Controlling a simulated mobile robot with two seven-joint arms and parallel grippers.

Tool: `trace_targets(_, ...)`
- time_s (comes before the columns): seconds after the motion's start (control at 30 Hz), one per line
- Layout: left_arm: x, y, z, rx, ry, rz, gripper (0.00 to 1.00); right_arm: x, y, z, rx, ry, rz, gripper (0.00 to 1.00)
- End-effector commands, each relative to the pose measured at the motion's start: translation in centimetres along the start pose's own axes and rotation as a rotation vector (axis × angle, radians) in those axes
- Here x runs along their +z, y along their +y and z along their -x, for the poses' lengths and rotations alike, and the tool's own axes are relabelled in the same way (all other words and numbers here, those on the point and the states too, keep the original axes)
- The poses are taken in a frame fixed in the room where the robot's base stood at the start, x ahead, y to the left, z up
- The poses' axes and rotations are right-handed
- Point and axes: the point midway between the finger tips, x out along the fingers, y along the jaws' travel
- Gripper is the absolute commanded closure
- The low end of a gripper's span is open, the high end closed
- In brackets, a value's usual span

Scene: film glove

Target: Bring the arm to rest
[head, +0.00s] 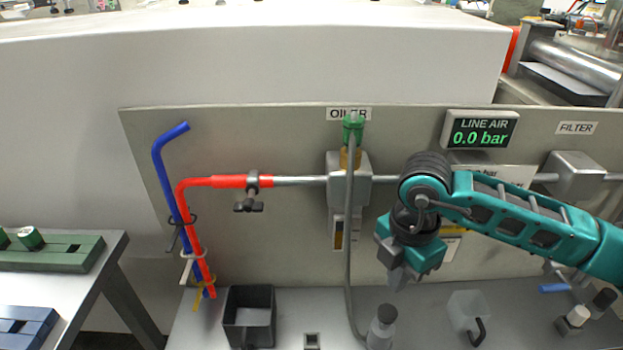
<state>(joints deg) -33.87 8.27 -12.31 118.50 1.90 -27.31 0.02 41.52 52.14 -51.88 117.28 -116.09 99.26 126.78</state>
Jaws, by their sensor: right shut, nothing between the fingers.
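My right arm (520,213) comes in from the right and bends down at the wrist. My right gripper (397,278) is shut and empty. It hangs above the grey bench, in front of the panel and to the right of the oiler (348,190). It appears apart from the oiler and the bottle below. My left gripper is not in view.
A red hose (226,182) and blue hose (163,165) hang at the left of the panel (290,235). A black bin (263,298), a grey bottle (381,327) and a clear cup (467,312) stand on the bench. The line air display (480,130) reads 0.0 bar.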

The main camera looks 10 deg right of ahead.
Motion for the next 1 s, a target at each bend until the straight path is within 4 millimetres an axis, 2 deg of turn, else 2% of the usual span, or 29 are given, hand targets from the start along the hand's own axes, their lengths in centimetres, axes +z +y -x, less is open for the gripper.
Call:
trace_targets(0.07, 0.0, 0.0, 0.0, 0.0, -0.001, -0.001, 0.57, -0.2, 0.0, -0.1, 0.0, 0.01, 0.006, 1.0)
trace_targets(0.17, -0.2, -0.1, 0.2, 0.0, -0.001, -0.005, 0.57, -2.2, -0.1, -0.3, -0.002, 0.095, 0.058, 1.0)
trace_targets(0.27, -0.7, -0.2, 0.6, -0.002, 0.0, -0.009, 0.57, -7.0, -0.5, -0.5, 0.013, 0.31, 0.175, 1.0)
trace_targets(0.33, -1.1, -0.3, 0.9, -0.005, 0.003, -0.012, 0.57, -11.8, -0.9, 0.3, 0.057, 0.542, 0.271, 1.0)
trace_targets(0.4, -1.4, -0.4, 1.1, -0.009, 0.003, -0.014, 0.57, -16.8, -1.1, 2.4, 0.15, 0.814, 0.338, 1.0)
trace_targets(0.43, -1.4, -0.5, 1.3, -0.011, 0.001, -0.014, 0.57, -18.6, -1.1, 3.6, 0.202, 0.926, 0.35, 1.0)
trace_targets(0.5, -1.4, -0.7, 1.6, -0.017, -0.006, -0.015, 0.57, -21.5, -0.4, 6.7, 0.35, 1.16, 0.334, 1.0)
trace_targets(0.57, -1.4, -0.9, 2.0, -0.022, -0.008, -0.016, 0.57, -22.9, 0.6, 9.4, 0.498, 1.328, 0.27, 1.0)
trace_targets(0.6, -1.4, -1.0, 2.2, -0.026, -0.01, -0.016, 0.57, -23.1, 1.4, 11.0, 0.602, 1.418, 0.203, 1.0)
trace_targets(0.67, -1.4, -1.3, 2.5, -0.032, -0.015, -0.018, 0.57, -22.5, 3.0, 12.9, 0.761, 1.515, 0.064, 1.0)
trace_targets(0.7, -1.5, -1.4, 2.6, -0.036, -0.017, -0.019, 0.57, -21.5, 4.0, 13.6, 0.862, 1.551, -0.05, 1.0)
trace_targets(0.77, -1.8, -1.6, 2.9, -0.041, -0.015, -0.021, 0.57, -19.5, 5.5, 13.9, 0.997, 1.562, -0.246, 1.0)
trace_targets(0.87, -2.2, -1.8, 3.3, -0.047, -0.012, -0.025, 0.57, -15.0, 7.0, 11.6, 1.15, 1.464, -0.611, 1.0)
trace_targets(0.93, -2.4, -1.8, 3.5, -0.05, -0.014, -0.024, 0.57, -11.9, 6.7, 8.3, 1.183, 1.327, -0.868, 1.0)
trace_targets(1.0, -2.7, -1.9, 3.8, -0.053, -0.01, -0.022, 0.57, -9.4, 5.2, 4.1, 1.151, 1.161, -1.093, 1.0)
